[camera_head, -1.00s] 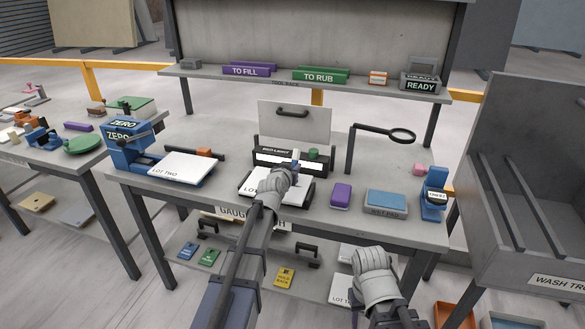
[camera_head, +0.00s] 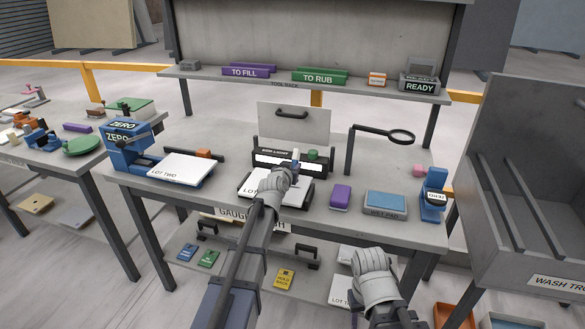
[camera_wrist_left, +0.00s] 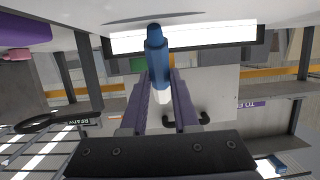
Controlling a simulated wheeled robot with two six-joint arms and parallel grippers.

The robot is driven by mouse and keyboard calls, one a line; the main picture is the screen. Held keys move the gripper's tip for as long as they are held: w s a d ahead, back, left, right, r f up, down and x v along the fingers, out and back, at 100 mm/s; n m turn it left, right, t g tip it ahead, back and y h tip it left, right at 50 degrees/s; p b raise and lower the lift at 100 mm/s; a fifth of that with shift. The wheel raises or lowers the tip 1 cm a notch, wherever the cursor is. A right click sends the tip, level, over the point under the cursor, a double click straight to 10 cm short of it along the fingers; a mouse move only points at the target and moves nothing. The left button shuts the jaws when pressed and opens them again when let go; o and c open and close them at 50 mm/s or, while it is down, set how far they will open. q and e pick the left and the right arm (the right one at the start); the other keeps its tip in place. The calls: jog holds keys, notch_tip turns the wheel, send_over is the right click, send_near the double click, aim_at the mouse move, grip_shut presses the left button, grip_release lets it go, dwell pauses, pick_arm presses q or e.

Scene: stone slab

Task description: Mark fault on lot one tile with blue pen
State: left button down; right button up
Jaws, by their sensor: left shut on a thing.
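The lot one tile (camera_head: 258,181) is white and lies in a dark frame in front of the edge light (camera_head: 268,160), mostly covered by my left arm. My left gripper (camera_head: 292,173) is over the tile. It is shut on the blue pen (camera_wrist_left: 157,60), which shows between the jaws in the left wrist view, with a white lower end near the palm. The pen's far end points at the pale surface at the top of that view; I cannot tell if it touches. No fault or mark can be made out. My right arm's wrist is low at the right; its jaws are hidden.
A purple block (camera_head: 340,196), a wet pad (camera_head: 386,204) and a magnifier (camera_head: 402,136) are to the right. A handled board (camera_head: 295,122) stands behind. A rack shelf (camera_head: 300,84) spans the back.

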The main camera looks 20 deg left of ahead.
pick_arm(q)
jog(key=shift+w, duration=0.35)
dwell(0.5)
jog(key=shift+r, duration=0.1)
notch_tip(320, 180, up, 7)
jog(key=p, duration=0.7)
jog(key=shift+r+p, duration=0.25)
jog(key=shift+p, duration=0.1)
dwell(0.3)
dwell(0.5)
